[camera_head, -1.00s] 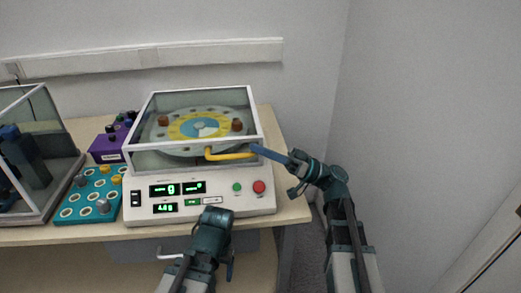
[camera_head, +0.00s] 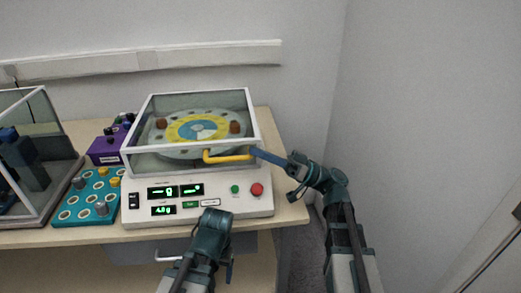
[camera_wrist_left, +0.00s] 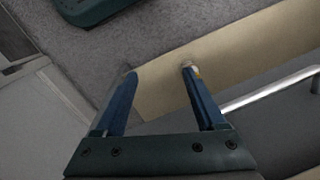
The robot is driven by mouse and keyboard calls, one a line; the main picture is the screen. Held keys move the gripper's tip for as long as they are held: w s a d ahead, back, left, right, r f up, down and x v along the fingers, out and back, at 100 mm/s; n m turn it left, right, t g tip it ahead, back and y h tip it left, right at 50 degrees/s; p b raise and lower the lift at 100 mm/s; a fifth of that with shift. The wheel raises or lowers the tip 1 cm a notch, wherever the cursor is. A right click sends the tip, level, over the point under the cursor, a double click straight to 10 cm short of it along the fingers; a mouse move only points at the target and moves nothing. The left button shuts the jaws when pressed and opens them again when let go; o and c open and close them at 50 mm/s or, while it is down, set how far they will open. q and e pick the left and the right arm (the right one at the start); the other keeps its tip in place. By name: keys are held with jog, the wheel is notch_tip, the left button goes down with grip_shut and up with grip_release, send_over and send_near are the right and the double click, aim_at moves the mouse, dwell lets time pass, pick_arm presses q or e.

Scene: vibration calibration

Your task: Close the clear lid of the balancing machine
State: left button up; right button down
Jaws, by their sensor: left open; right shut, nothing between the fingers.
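The balancing machine (camera_head: 222,205) stands on the table, with a front panel of green displays and buttons. Its clear lid (camera_head: 190,102) has a white frame and lies down over the round disc (camera_head: 200,128); I cannot tell whether it is fully seated. A yellow handle (camera_head: 225,158) sticks out at the lid's front. My right gripper (camera_head: 254,152) is shut and empty, its blue fingers at the handle's right end, seemingly touching. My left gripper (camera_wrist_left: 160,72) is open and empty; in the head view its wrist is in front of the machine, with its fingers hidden.
A teal tray (camera_head: 72,212) with knobs and a purple box (camera_head: 104,152) stand left of the machine. A clear-sided case (camera_head: 62,180) is at the far left. The table (camera_head: 290,210) ends just right of the machine. A wall stands behind and to the right.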

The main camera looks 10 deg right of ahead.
pick_arm(q)
jog(key=f+b, duration=0.1)
jog(key=b, duration=0.1)
jog(key=shift+s+d+f+b, duration=0.1)
jog(key=shift+d+f+b, duration=0.1)
jog(key=shift+f+b, duration=0.15)
pick_arm(e)
jog(key=d+f, duration=0.1)
jog(key=d, duration=0.8)
jog(key=shift+w+d, duration=0.2)
jog(key=shift+w, duration=0.2)
jog(key=shift+f, duration=0.1)
